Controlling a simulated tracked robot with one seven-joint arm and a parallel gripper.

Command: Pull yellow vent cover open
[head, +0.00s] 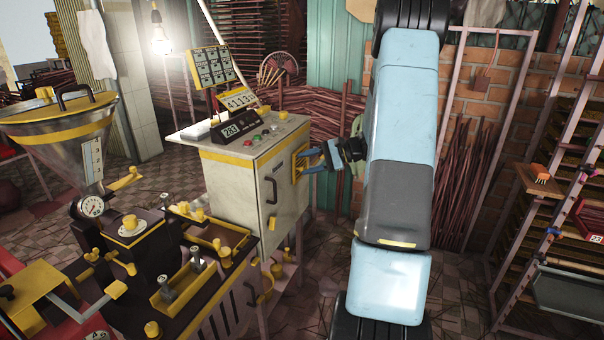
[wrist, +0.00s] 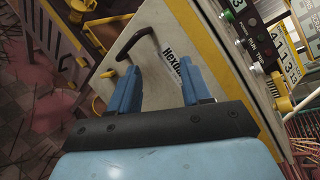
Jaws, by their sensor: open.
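The yellow vent cover (head: 297,166) is a small yellow-framed panel on the right side of the pale cabinet (head: 236,186). It looks closed, though my fingers partly cover it. My gripper (head: 311,160) is right at it, with blue fingers pointing left towards the panel. I cannot tell whether they touch it. In the wrist view my gripper (wrist: 160,78) has its two fingers spread, with nothing seen held between them.
A display and coloured buttons (head: 267,135) sit on the cabinet top. The extruder with a metal funnel (head: 62,125) stands at left, close to the cabinet. Bundled sticks (head: 325,120) lie behind. A rack (head: 545,190) stands at right. Some floor shows below my arm.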

